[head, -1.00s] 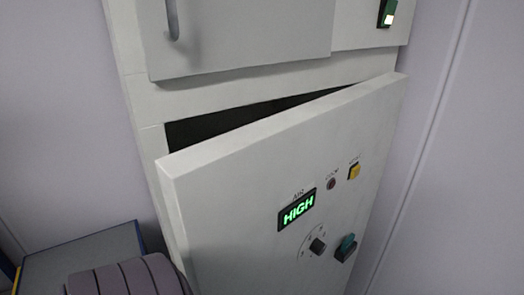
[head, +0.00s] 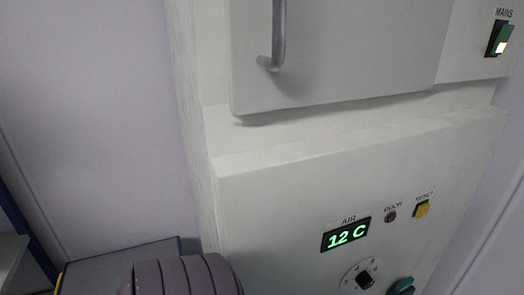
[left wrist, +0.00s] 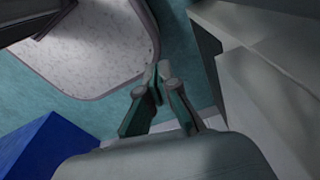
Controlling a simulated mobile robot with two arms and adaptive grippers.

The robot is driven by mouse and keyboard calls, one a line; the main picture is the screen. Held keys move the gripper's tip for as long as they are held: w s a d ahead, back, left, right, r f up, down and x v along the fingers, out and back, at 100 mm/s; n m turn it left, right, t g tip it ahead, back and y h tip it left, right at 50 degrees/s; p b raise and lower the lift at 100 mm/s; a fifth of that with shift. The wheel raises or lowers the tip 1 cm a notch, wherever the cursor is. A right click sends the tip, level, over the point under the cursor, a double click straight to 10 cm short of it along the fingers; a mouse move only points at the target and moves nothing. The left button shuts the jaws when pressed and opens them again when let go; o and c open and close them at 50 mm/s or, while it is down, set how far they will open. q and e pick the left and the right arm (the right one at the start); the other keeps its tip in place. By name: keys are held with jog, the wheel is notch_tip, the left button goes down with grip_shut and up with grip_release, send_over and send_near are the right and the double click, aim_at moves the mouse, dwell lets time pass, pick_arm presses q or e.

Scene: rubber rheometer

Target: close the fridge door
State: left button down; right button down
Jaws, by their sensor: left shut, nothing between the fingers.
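In the left wrist view my left gripper (left wrist: 160,76) is shut and empty. It is apart from the grey panels (left wrist: 275,90) at the right, probably the fridge's side and door. The gripper is outside the head view. My right gripper is in neither view.
The upper panel (head: 340,60) has a vertical metal handle (head: 278,35). A grey-topped unit (head: 105,270) stands left of the fridge. In the left wrist view a blue box (left wrist: 55,150) lies lower left, and teal floor (left wrist: 180,45) shows beyond the fingers.

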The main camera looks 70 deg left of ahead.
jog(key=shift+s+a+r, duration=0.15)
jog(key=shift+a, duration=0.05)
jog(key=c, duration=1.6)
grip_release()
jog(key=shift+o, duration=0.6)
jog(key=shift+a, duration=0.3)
pick_arm(q)
jog(key=shift+a+f, duration=0.1)
jog(key=shift+a, duration=0.4)
jog(key=shift+s, duration=0.1)
jog(key=shift+d, duration=0.1)
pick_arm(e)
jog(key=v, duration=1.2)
